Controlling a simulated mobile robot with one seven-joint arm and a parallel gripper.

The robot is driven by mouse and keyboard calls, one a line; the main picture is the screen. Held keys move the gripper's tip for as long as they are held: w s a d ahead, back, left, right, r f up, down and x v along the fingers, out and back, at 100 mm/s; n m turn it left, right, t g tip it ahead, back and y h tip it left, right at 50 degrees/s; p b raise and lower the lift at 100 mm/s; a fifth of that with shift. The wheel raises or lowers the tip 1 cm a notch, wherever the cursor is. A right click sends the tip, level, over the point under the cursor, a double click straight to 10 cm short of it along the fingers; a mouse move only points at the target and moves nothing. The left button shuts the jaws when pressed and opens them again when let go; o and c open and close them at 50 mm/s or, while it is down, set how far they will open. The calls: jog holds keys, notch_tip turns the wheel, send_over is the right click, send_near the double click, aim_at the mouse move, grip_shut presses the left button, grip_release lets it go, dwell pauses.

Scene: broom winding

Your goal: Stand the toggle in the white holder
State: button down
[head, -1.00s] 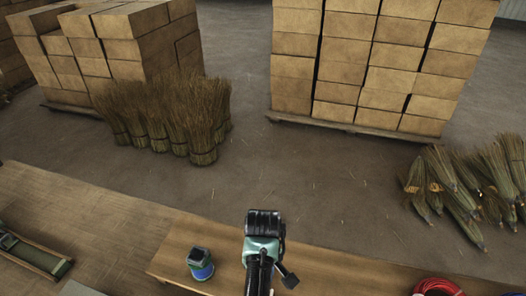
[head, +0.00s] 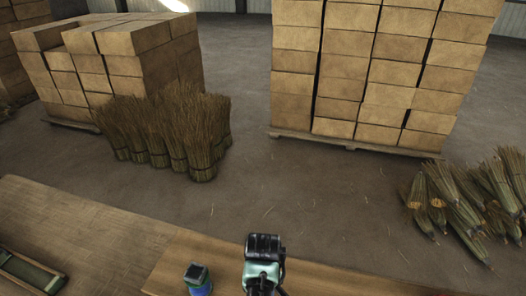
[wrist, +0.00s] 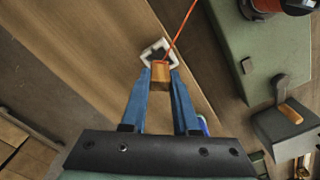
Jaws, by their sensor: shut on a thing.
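The toggle (wrist: 160,76) is a small orange-brown wooden block with a red cord (wrist: 183,30) running up from it. In the wrist view my gripper (wrist: 160,70) has its blue fingers shut on the toggle's two sides. The white holder (wrist: 148,47) is a squarish white frame with a dark opening, just beyond the fingertips. The toggle overlaps the holder's near edge in this view; I cannot tell its height above it or whether they touch. In the head view neither toggle nor holder shows; my arm shows at the bottom middle.
The wooden bench (wrist: 85,50) is bare left of the holder. A green surface (wrist: 262,45) lies right, with a dark block bearing a wooden handle (wrist: 290,113). A blue-and-dark container (head: 198,281) stands on the bench left of my arm. Broom bundles and stacked boxes stand beyond.

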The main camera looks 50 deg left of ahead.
jog(key=shift+f, duration=0.45)
jog(key=shift+f, duration=0.2)
dwell(0.6)
jog(key=shift+f+b, duration=0.95)
jog(key=shift+f, duration=0.45)
jog(key=c, duration=0.6)
grip_release()
jog(key=shift+r, duration=0.1)
notch_tip(320, 180, up, 13)
jog(key=shift+f+p, duration=0.1)
jog(key=shift+p, duration=0.25)
